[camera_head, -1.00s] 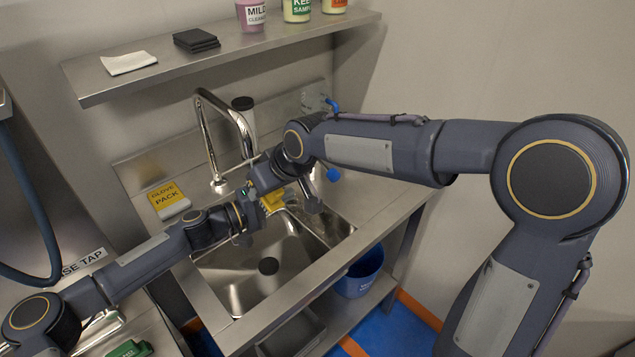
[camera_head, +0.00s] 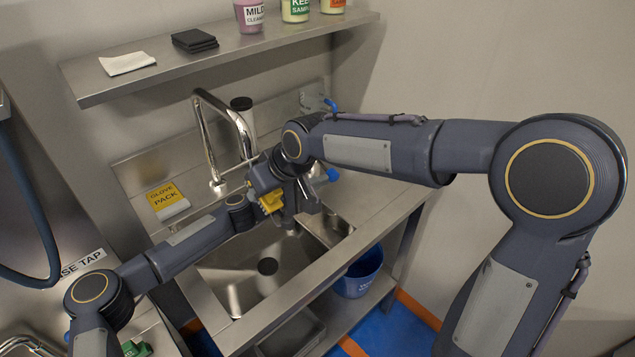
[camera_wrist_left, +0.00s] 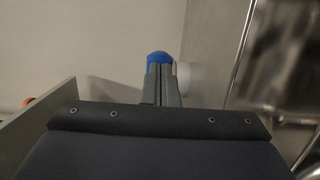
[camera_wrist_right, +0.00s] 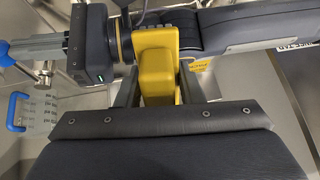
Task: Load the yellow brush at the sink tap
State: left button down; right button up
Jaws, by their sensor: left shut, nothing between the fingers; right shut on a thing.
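The yellow brush (camera_head: 270,201) is held over the sink (camera_head: 215,292). My right gripper (camera_wrist_right: 159,88) is shut on its yellow body, which fills the gap between the fingers in the right wrist view. The curved steel tap (camera_head: 244,132) stands behind the sink. My left gripper (camera_head: 322,174) reaches past behind the right gripper, mostly hidden in the head view. Its fingers (camera_wrist_left: 161,84) are shut and empty, with their tips at a blue knob (camera_wrist_left: 159,58). The blue knob also shows in the head view (camera_head: 333,174). Contact is hard to judge.
A blue bucket (camera_head: 360,280) stands below at right. A marked clear vessel (camera_wrist_right: 42,112) shows at left. My arms cross closely over the sink.

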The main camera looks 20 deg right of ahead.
pick_arm(q)
jog(key=d, duration=0.2)
jog(key=shift+s+d, duration=0.2)
jog(key=shift+d, duration=0.1)
jog(key=shift+a, duration=0.1)
pick_arm(e)
jog(key=shift+a, duration=0.15)
pick_arm(q)
jog(key=shift+a, duration=0.3)
jog(key=s+a, duration=0.2)
jog(key=a, duration=0.9)
jog(key=shift+a, duration=0.15)
jog(key=shift+s+f, duration=0.1)
pick_arm(e)
jog(key=shift+d, duration=0.2)
